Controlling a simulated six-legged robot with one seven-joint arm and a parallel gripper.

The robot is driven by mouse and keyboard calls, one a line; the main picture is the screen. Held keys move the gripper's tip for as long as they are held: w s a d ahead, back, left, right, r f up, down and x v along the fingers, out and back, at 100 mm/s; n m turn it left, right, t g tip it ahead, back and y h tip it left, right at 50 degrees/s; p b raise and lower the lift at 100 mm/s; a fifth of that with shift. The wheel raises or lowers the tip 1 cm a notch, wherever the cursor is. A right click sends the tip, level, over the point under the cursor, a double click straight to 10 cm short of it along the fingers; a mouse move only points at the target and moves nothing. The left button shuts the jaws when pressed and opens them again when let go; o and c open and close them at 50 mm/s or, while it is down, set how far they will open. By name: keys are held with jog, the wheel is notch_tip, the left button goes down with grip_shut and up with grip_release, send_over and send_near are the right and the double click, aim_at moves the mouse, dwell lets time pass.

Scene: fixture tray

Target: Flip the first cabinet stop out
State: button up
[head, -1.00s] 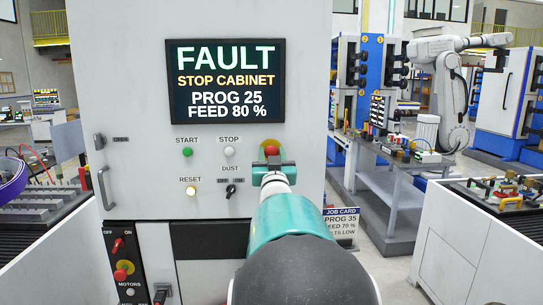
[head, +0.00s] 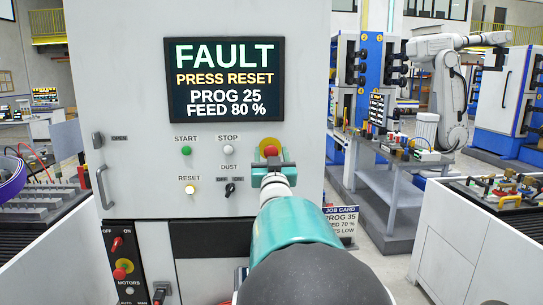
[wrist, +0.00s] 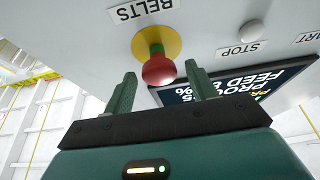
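A red mushroom stop button (head: 270,148) on a yellow disc sits on the cabinet front (head: 120,180), below the screen's right side. In the wrist view the red button (wrist: 158,70) stands out from its yellow disc (wrist: 157,42) on a visible stem, beside a BELTS label. My gripper (head: 270,162) is right in front of it. In the wrist view its two fingers (wrist: 160,80) are apart with the button head between their tips; I see gaps at both sides. The screen (head: 224,80) reads FAULT, PRESS RESET, PROG 25, FEED 80 %.
The panel has START (head: 187,150), STOP (head: 228,150) and RESET (head: 191,190) buttons and a DUST knob (head: 230,188). Another red stop button (head: 120,273) is at lower left by MOTORS. A job card (head: 341,220) reads PROG 35. White-sided benches stand either side.

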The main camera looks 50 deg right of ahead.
jog(key=shift+s+a, duration=0.1)
jog(key=v, duration=1.3)
jog(key=shift+f, duration=0.2)
jog(key=shift+s+a, duration=0.1)
jog(key=shift+a, duration=0.05)
jog(key=w+a+f+n+y, duration=0.2)
jog(key=w+a+f+y, duration=0.15)
jog(key=a, duration=0.25)
jog(key=w+a+f+n+g+y, duration=0.1)
jog(key=w+a+f+y, duration=0.2)
jog(key=a, duration=0.4)
jog(key=w+a+f+n+y, duration=0.1)
jog(key=a+f+n+y, duration=0.15)
jog(key=a+y, duration=0.3)
jog(key=s+a+f+n+g+y, duration=0.2)
jog(key=s+a+f+g, duration=0.2)
jog(key=a, duration=0.5)
jog(key=s+a+f+n+g+y, duration=0.2)
jog(key=s+a+f+g+y, duration=0.1)
jog(key=s+a, duration=0.5)
notch_tip(320, 180, down, 2)
jog(key=shift+a+g, duration=0.5)
jog(key=shift+a, duration=0.65)
